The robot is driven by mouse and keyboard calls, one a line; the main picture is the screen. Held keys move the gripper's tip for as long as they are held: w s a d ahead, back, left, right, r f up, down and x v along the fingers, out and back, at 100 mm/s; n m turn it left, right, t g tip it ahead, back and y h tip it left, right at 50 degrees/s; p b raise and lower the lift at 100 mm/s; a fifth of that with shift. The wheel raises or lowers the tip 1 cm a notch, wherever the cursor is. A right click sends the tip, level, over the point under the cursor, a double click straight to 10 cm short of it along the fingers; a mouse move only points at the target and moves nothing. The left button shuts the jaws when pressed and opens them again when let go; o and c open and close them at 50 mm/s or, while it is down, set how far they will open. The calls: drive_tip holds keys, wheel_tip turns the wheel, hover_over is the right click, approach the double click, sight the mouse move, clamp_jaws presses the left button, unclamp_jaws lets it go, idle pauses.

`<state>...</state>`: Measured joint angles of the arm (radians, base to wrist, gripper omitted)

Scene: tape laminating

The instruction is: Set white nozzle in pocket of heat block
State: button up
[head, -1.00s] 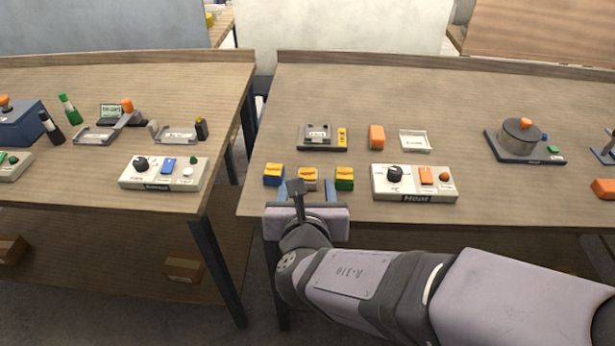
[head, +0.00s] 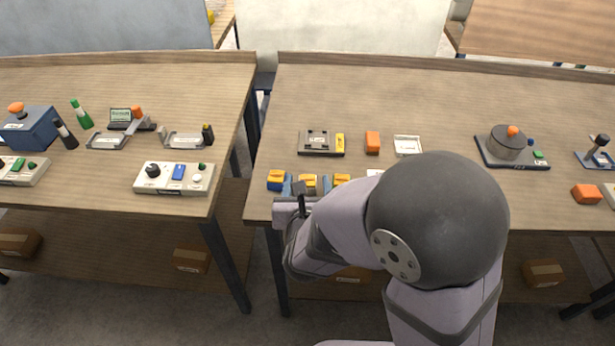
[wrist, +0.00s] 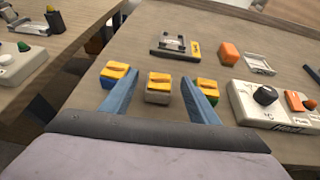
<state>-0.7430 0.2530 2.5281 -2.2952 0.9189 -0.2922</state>
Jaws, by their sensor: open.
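A small block with a pale grey-white body and yellow top (wrist: 158,90) stands on the table in the wrist view, probably the white nozzle; its top shows in the head view (head: 308,181). Similar blocks, one blue (wrist: 116,78) and one green (wrist: 207,90), stand on either side. My gripper (wrist: 159,76) is open, its blue fingers left and right of the pale block in the picture; contact and height cannot be told. A grey-black fixture with a yellow label (wrist: 176,46) lies farther back, also in the head view (head: 317,142). Whether it is the heat block is unclear.
An orange block (wrist: 229,53) and a white tray (wrist: 259,64) stand right of the fixture. A control panel marked Heat (wrist: 270,105) is at the right, mostly hidden by my arm in the head view. A pot on a base (head: 508,145) is farther right.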

drive_tip(key=shift+w+f, duration=0.1)
drive_tip(key=c, duration=1.3)
